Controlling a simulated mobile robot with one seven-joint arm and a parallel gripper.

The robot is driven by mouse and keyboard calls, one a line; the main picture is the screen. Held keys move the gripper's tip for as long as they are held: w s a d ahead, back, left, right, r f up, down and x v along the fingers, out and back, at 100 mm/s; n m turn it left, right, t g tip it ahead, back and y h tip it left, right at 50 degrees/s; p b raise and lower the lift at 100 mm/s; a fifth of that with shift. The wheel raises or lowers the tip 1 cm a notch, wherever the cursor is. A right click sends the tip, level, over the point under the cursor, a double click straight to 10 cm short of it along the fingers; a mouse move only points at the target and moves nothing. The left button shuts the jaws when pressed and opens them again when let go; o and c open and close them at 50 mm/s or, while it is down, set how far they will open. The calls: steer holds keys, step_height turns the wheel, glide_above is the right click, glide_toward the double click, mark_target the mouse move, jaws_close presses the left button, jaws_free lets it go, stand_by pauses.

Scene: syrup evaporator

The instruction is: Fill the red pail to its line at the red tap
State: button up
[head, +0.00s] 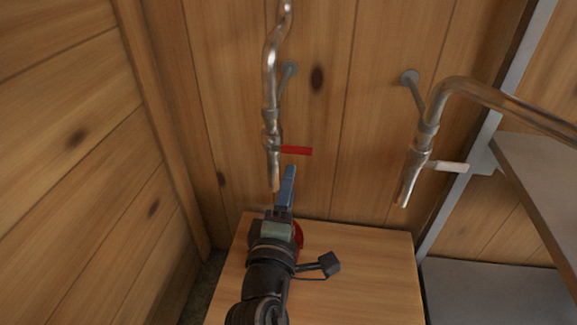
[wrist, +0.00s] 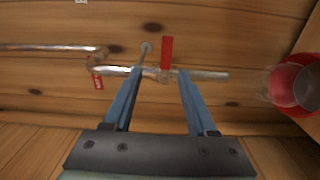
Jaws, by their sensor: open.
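The red tap's pipe (head: 272,150) comes down on the back wall, its red lever (head: 296,150) pointing right, square to the pipe. My gripper (head: 290,172) is just below that lever. In the wrist view, my gripper (wrist: 160,72) is open, with the red lever (wrist: 166,52) and the pipe showing between and beyond the blue fingers; I cannot tell if they touch. The red pail (head: 299,235) stands on the wooden stand under the tap, mostly hidden by my arm. The pail (wrist: 304,112) also shows at the wrist view's right edge. Its line and fill level cannot be made out.
A second tap (head: 419,150) with a white lever (head: 451,167) hangs to the right. The wooden stand (head: 370,270) is bare on its right side. A plank wall (head: 80,150) closes the left. A small red tag (wrist: 97,80) hangs by the pipe in the wrist view.

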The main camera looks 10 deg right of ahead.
mark_target(298, 152)
steer(key=x, duration=0.4)
steer(key=f+b+x, duration=0.1)
steer(key=x, duration=0.8)
steer(key=shift+d+f+b, duration=0.1)
steer(key=shift+f+b, duration=0.05)
steer(key=shift+b, duration=0.15)
steer(key=shift+s, duration=0.1)
jaws_close()
stand_by(0.9)
